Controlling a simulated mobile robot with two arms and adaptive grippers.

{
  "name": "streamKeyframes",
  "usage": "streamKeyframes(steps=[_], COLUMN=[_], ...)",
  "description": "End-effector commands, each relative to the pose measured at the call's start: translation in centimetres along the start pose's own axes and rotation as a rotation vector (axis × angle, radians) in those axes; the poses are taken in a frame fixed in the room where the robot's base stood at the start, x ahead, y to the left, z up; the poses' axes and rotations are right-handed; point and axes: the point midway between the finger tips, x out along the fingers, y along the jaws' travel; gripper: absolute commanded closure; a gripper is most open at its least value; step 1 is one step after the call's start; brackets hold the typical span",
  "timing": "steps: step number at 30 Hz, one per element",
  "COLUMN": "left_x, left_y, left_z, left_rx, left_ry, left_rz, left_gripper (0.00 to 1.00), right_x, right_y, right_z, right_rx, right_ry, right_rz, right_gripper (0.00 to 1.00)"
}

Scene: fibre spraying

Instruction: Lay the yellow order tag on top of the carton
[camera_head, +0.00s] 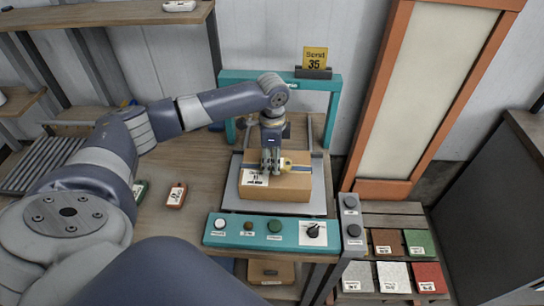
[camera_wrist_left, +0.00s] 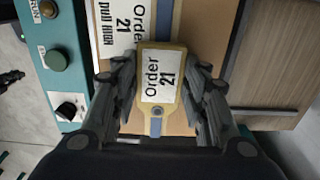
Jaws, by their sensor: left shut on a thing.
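The carton (camera_head: 290,188) is a brown box with a blue strap and a white label, on the grey plate of a teal machine. My left gripper (camera_head: 271,165) points down over its top. In the left wrist view, the fingers (camera_wrist_left: 160,95) are shut on the yellow order tag (camera_wrist_left: 161,62), which has a white "Order 21" label. The tag lies over the carton top; whether it touches is hard to tell. The carton (camera_wrist_left: 190,25) shows behind it, with its own "Order 21" label. In the head view the tag (camera_head: 286,163) is partly hidden by the gripper. My right gripper is not in view.
The teal control panel (camera_head: 230,238) with buttons and a dial lies in front of the carton. The teal frame (camera_head: 333,84) arches behind it, carrying a yellow "Send 35" sign (camera_head: 315,56). A red-brown tag (camera_head: 176,195) lies on the wooden table (camera_head: 190,225) at left. Colour samples (camera_head: 390,276) sit at right.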

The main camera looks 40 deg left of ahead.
Motion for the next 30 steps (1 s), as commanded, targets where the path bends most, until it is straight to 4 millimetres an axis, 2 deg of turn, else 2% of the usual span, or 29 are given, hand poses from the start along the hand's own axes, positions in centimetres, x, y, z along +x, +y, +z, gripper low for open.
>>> streamKeyframes(steps=[12, 13, 15, 16, 26, 30], left_x=[0.8, 0.8, 0.8, 0.8, 0.7, -0.4], left_y=[0.0, 0.0, 0.0, 0.0, 0.0, -0.1], left_z=[0.0, 0.0, 0.0, 0.0, 0.0, 0.0], left_rx=[-0.001, -0.001, -0.001, -0.001, -0.001, -0.001], left_ry=[0.0, 0.001, 0.001, 0.001, 0.001, 0.003], left_rz=[-0.001, -0.001, -0.002, -0.001, -0.002, -0.004], left_gripper=[0.75, 0.57, 0.41, 0.39, 0.39, 0.39], right_x=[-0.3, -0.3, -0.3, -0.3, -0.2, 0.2], right_y=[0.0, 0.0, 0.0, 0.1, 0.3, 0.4], right_z=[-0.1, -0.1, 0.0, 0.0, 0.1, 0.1], right_rx=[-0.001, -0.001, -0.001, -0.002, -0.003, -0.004], right_ry=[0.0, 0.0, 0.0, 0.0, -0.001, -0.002], right_rz=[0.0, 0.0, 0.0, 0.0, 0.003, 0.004], right_gripper=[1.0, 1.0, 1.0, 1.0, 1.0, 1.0])
